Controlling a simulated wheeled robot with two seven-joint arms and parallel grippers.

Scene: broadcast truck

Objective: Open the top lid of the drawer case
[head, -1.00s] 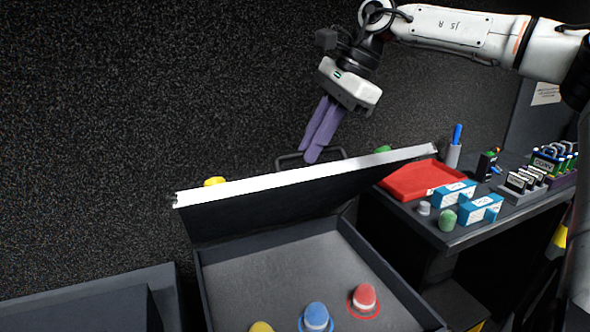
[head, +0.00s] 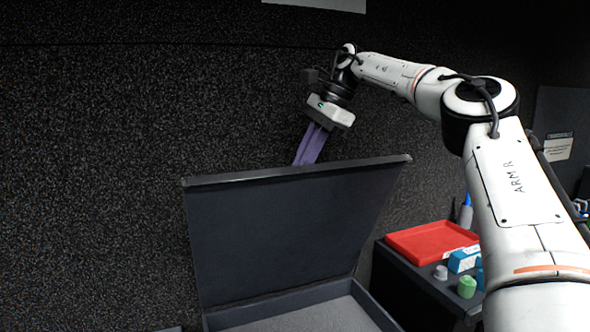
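The drawer case (head: 362,297) stands in front of me at the lower middle. Its dark top lid (head: 290,240) is raised steeply, close to upright, with its inner face toward me. My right gripper (head: 303,163) is above and behind the lid's top edge, with its purple fingers pointing down. The fingertips are hidden behind the lid, so I cannot tell whether they touch it. The fingers look close together, but their gap is not clear. My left gripper is not in view. Only a strip of the case's grey inside shows.
To the right, a dark counter (head: 405,277) holds a red tray (head: 432,240), a blue box (head: 463,261), a green cap (head: 467,287) and a grey cap (head: 441,272). My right arm crosses above its right part. A dark speckled wall stands behind the lid.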

